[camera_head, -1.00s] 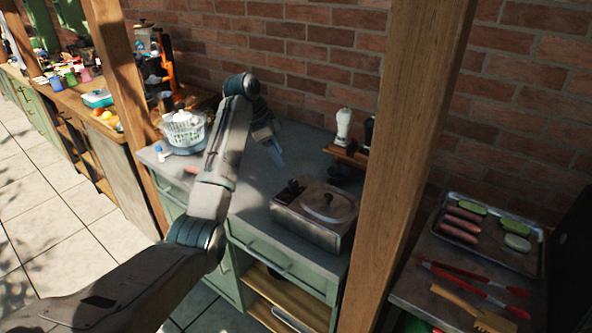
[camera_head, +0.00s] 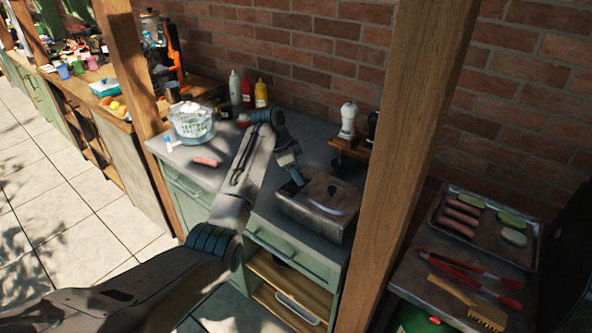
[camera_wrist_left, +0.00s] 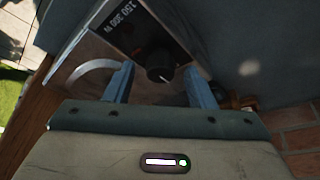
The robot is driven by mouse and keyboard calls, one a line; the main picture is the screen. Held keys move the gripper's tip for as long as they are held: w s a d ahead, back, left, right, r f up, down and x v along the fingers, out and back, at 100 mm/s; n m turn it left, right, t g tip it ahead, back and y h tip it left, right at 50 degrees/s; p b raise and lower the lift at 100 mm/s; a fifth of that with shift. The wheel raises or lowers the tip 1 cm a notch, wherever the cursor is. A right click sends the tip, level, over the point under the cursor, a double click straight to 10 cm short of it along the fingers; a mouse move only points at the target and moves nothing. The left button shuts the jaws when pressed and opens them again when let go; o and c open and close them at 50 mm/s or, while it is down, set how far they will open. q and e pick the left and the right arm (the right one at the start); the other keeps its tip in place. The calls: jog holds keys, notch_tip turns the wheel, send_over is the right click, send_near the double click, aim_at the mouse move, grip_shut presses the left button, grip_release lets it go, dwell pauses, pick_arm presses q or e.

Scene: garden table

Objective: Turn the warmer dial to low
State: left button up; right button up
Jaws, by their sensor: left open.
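The warmer (camera_head: 322,212) is a metal box with a lid on the grey counter. Its black round dial (camera_wrist_left: 160,66) shows in the left wrist view, with a pale pointer mark, on a dark panel lettered "150 300 W" that appears upside down. My left gripper (camera_head: 296,180) is over the warmer's left end and hides the dial in the head view. In the wrist view the left gripper (camera_wrist_left: 159,74) is open, with one blue finger on each side of the dial. Contact with the dial cannot be told. My right gripper is not in view.
A wooden post (camera_head: 405,170) stands just right of the warmer. A white grinder (camera_head: 348,120) stands on a small wooden shelf behind it. A salad spinner (camera_head: 192,125), a sausage (camera_head: 206,161) and sauce bottles (camera_head: 247,92) are on the counter's left and back. A food tray (camera_head: 475,235) is at right.

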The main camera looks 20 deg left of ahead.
pick_arm(q)
jog(key=shift+c, duration=0.7)
jog(key=c, duration=0.8)
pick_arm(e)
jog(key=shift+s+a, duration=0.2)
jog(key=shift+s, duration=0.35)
